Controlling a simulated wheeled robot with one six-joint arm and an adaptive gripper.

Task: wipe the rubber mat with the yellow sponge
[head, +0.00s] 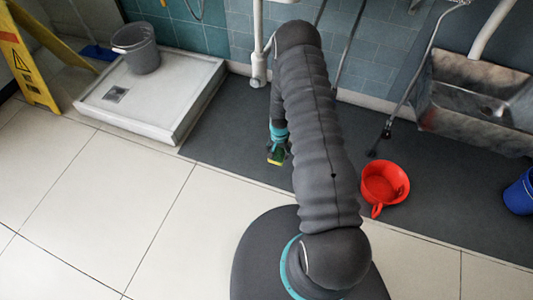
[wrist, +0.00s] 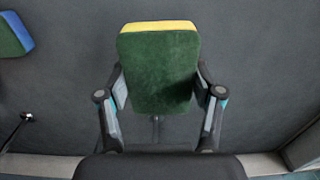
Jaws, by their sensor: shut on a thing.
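The yellow sponge (head: 275,160) has a green scouring face, and my gripper (head: 278,148) is shut on it. In the wrist view the sponge (wrist: 158,70) fills the space between the two fingers, green face toward the camera and a yellow strip at its far edge. The rubber mat (head: 235,130) is the dark grey strip on the floor along the tiled wall. The sponge is over the mat's left part; I cannot tell whether it touches. The mat also fills most of the wrist view (wrist: 260,60). My arm hides part of the mat.
A red container (head: 384,186) stands on the mat right of my arm, and a blue bucket (head: 520,192) at the right edge. A white shower tray (head: 170,100) with a grey bucket (head: 138,50) lies left. A blue-and-green block (wrist: 14,35) shows in the wrist view.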

